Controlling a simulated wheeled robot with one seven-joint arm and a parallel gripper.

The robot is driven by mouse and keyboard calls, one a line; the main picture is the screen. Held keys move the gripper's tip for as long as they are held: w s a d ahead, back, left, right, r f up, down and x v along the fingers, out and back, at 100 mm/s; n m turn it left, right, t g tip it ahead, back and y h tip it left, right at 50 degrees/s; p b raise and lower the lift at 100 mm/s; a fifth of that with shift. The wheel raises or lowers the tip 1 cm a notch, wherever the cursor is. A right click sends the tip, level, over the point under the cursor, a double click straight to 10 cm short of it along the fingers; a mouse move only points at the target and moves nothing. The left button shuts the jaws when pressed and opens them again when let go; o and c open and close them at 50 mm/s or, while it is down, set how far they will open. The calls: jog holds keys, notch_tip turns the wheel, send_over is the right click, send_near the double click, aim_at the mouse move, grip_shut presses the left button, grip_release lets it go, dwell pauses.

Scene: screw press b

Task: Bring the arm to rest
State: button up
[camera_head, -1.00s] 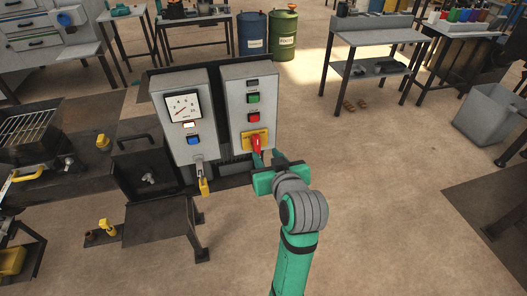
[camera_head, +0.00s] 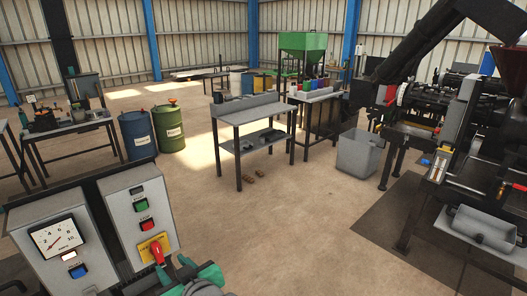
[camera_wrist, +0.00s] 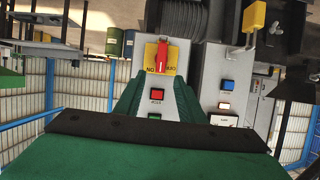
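My gripper (camera_head: 180,268) is at the bottom edge of the head view, mostly cut off, just in front of the right-hand control box (camera_head: 126,225). In the wrist view its two green fingers (camera_wrist: 159,95) stand apart with nothing held between them. A red rotary handle (camera_head: 157,252) on a yellow plate (camera_head: 148,245) sits low on that box. In the wrist view the red handle (camera_wrist: 161,57) shows beyond the gap between the fingertips, and it looks free of them. The arm behind the gripper is out of the head view.
A second box (camera_head: 45,265) with a gauge and lit buttons stands close on the left. A grey bench (camera_head: 245,112), blue and green drums (camera_head: 171,130), a grey bin (camera_head: 358,152) and a large dark machine (camera_head: 480,190) stand further off.

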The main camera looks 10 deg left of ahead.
jog(key=s+d+f+m+t+h, duration=0.2)
jog(key=s+d+f+m+h, duration=0.15)
jog(key=d+f, duration=0.55)
jog(key=s+d+f+m+t+h, duration=0.2)
jog(key=s+d+f+m+t, duration=0.15)
jog(key=d+f, duration=0.6)
jog(key=s+d+m+h, duration=0.1)
jog(key=s+d, duration=0.2)
jog(key=s, duration=0.5)
jog(key=s+d+f+h, duration=0.1)
jog(key=s+d+h, duration=0.1)
jog(key=s, duration=0.6)
jog(key=s+d+f+m+h, duration=0.1)
jog(key=s+d, duration=0.3)
jog(key=s, duration=0.4)
jog(key=shift+s+d+m+t+h, duration=0.15)
jog(key=shift+d+m+t+h, duration=0.2)
jog(key=shift+t, duration=0.1)
jog(key=shift+c, duration=0.6)
jog(key=shift+a, duration=0.2)
